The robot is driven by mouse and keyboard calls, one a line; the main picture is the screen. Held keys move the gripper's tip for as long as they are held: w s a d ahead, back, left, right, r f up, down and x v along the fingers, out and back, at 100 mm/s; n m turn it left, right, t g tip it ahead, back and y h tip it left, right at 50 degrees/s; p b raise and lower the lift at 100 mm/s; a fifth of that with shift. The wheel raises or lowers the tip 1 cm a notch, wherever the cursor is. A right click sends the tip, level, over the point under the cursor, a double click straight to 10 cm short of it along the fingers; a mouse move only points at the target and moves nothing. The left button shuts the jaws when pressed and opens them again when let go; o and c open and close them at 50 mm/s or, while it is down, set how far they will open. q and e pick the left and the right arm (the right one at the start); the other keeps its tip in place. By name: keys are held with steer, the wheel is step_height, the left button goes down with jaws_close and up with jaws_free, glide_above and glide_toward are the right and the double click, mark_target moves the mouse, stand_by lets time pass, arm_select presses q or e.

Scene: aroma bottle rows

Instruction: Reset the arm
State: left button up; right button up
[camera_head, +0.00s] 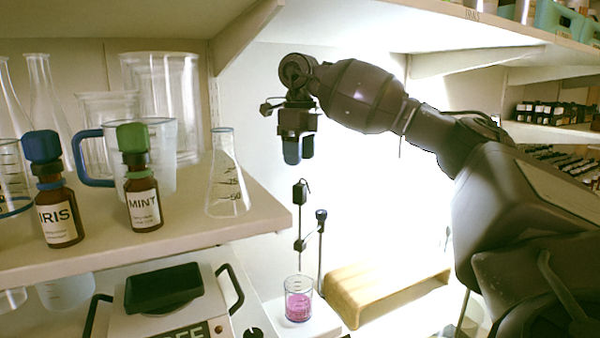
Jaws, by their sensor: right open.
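My right arm comes in from the right, raised across the bright middle of the view. My right gripper (299,150) hangs at its end, pointing down, empty, with its two dark blue fingertips a small gap apart. It is to the right of the shelf edge and well above the pink beaker, touching nothing. A brown bottle labelled IRIS with a blue cap (58,218) and a brown bottle labelled MINT with a green cap (144,203) stand upright on the left shelf, apart from each other. My left gripper does not show.
The left shelf (215,232) also holds a conical flask (228,180) near its right end, a blue-handled jug (160,150) and more glassware behind. Below are a stand with a beaker of pink liquid (298,300), a tan block (385,290) and a device with a black top (163,288).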

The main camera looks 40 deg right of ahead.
steer(key=shift+r, duration=1.05)
